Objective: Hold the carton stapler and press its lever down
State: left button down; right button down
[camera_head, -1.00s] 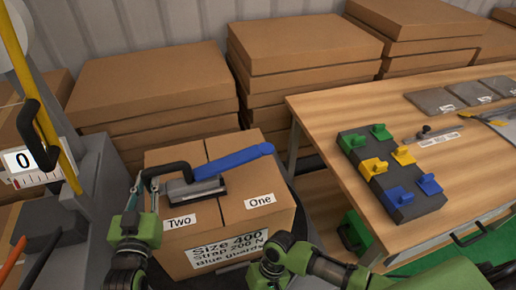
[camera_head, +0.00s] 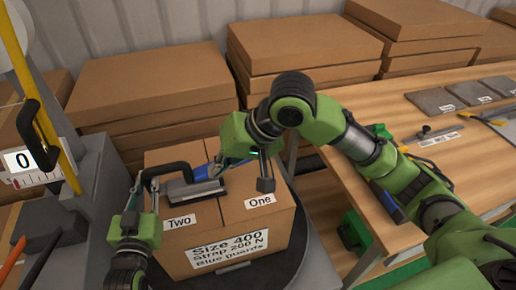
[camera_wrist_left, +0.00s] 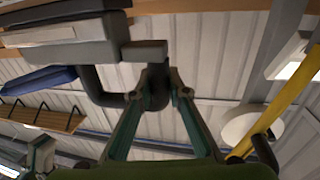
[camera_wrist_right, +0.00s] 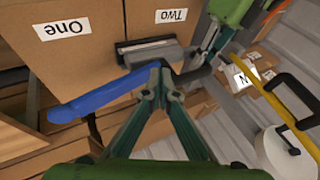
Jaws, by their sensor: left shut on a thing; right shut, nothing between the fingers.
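The carton stapler (camera_head: 195,189) sits on top of the cardboard box, with a grey body, a black curved handle (camera_head: 163,171) and a blue lever. My left gripper (camera_head: 147,183) is shut on the black handle's end; the grip also shows in the left wrist view (camera_wrist_left: 160,88). My right gripper (camera_head: 214,163) is shut and empty, reaching in over the box at the lever. In the right wrist view its closed tips (camera_wrist_right: 160,72) overlap the blue lever (camera_wrist_right: 95,105) near the stapler body; contact is unclear.
The box (camera_head: 270,222) carries labels "One" and "Two". A wooden table (camera_head: 340,104) stands right, partly hidden by my right arm. Stacked flat cartons (camera_head: 150,85) line the back. A grey machine with a yellow bar (camera_head: 45,100) and black handle stands left.

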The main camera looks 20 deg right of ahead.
jog(key=w+d+r+t+h, duration=0.2)
jog(key=w+d+r+t, duration=0.1)
jog(key=w+d+r, duration=0.4)
jog(key=shift+d+r+m+h, duration=0.3)
jog(key=shift+d+h, duration=0.1)
jog(key=shift+d, duration=0.75)
jog(key=shift+w, duration=0.1)
jog(key=shift+d+f, duration=0.3)
jog(key=shift+f, duration=1.15)
jog(key=shift+d+f, duration=0.35)
jog(key=shift+f, duration=1.05)
jog(key=shift+d+f, duration=0.3)
jog(key=shift+f, duration=1.15)
jog(key=shift+f, duration=0.15)
jog(key=shift+d+f, duration=0.1)
jog(key=shift+f, duration=0.15)
jog(key=shift+d+f, duration=0.15)
jog(key=shift+f, duration=0.7)
jog(key=shift+d+f, duration=0.2)
jog(key=shift+f, duration=0.4)
jog(key=shift+d+f, duration=0.2)
jog(key=shift+f, duration=0.35)
